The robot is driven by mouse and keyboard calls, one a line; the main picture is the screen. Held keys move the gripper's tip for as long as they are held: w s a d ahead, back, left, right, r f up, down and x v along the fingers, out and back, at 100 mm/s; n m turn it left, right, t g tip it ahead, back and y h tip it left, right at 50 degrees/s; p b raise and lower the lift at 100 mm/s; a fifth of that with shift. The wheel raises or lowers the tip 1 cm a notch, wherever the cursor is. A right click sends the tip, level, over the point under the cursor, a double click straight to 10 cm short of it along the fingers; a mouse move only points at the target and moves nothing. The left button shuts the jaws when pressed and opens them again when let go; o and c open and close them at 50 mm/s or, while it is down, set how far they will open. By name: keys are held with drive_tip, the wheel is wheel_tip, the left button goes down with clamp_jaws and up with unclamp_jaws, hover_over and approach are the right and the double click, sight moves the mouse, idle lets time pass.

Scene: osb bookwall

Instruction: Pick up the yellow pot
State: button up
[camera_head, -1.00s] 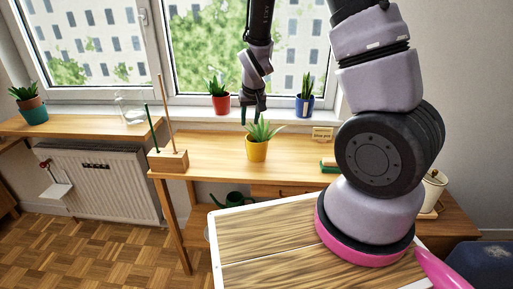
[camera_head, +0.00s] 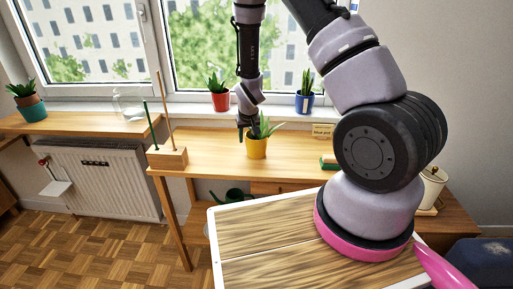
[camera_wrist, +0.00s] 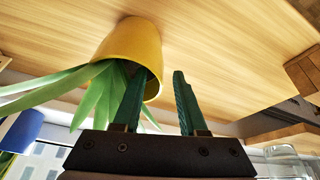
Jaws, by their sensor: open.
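The yellow pot (camera_head: 256,147) holds a green spiky plant and stands upright on the wooden table (camera_head: 210,150). My gripper (camera_head: 246,133) is just left of the pot, level with the plant and the pot's upper part. In the wrist view the yellow pot (camera_wrist: 133,50) appears upside down, its leaves hanging toward my gripper (camera_wrist: 155,95). The two green fingers are apart with nothing held between them. One finger overlaps the pot's rim and leaves in that view; I cannot tell whether it touches them.
A red pot (camera_head: 220,101) and a blue pot (camera_head: 304,103) stand on the windowsill behind. A wooden block with upright sticks (camera_head: 168,158) is at the table's left. A small sign (camera_head: 322,131) and a green brush (camera_head: 328,163) lie to the right.

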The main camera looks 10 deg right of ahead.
drive_tip(key=shift+w+f, duration=0.1)
drive_tip(key=shift+f, duration=0.15)
clamp_jaws()
idle(1.3)
